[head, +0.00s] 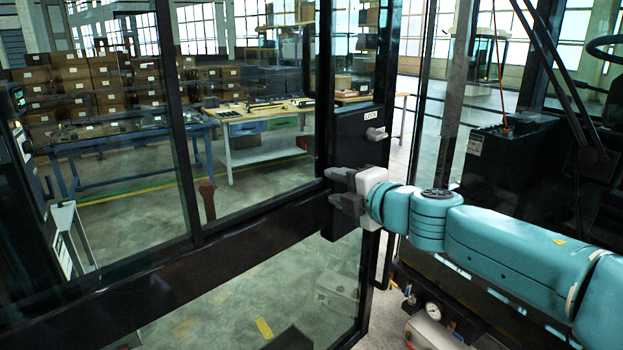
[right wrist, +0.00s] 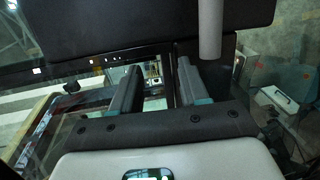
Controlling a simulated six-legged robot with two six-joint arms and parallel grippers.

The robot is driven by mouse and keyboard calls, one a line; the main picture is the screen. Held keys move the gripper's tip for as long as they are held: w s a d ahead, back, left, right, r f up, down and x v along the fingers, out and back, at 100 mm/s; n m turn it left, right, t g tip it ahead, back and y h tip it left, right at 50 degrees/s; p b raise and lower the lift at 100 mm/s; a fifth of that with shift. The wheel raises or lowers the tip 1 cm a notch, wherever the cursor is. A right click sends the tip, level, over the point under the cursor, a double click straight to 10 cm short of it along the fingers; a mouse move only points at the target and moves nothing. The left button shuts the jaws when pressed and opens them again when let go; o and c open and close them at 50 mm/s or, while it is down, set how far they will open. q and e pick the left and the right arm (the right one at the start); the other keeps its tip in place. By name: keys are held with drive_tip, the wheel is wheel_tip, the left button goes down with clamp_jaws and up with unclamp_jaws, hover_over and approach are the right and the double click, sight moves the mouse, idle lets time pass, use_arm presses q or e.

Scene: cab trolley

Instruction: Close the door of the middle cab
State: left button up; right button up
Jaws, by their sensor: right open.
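The cab door (head: 190,250) is a large glass panel in a black frame, filling the left and middle of the head view. It stands open, swung away from the cab (head: 500,160) on the right. A black lock box (head: 358,140) with a grey knob sits on the door's right edge. My right gripper (head: 334,187) is open at the door's black crossbar, just below the lock box. In the right wrist view its two fingers (right wrist: 158,72) are spread apart. I cannot tell whether they touch the frame. My left gripper is not in view.
A steering wheel (head: 603,48) and dark console show inside the cab. A pressure gauge (head: 432,311) and grey cylinder sit low, below my right arm. Workbenches (head: 255,115) and stacked boxes (head: 90,85) stand beyond the glass, with open floor before them.

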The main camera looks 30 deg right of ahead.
use_arm(q)
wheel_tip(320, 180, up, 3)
drive_tip(key=p, duration=0.2)
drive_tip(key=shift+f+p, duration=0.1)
drive_tip(key=shift+p, duration=0.25)
use_arm(e)
drive_tip(key=s+d+r, duration=0.1)
drive_tip(key=s+r, duration=0.1)
drive_tip(key=s, duration=0.9)
drive_tip(key=shift+r, duration=0.1)
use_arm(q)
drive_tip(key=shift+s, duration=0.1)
use_arm(e)
drive_tip(key=shift+s, duration=0.2)
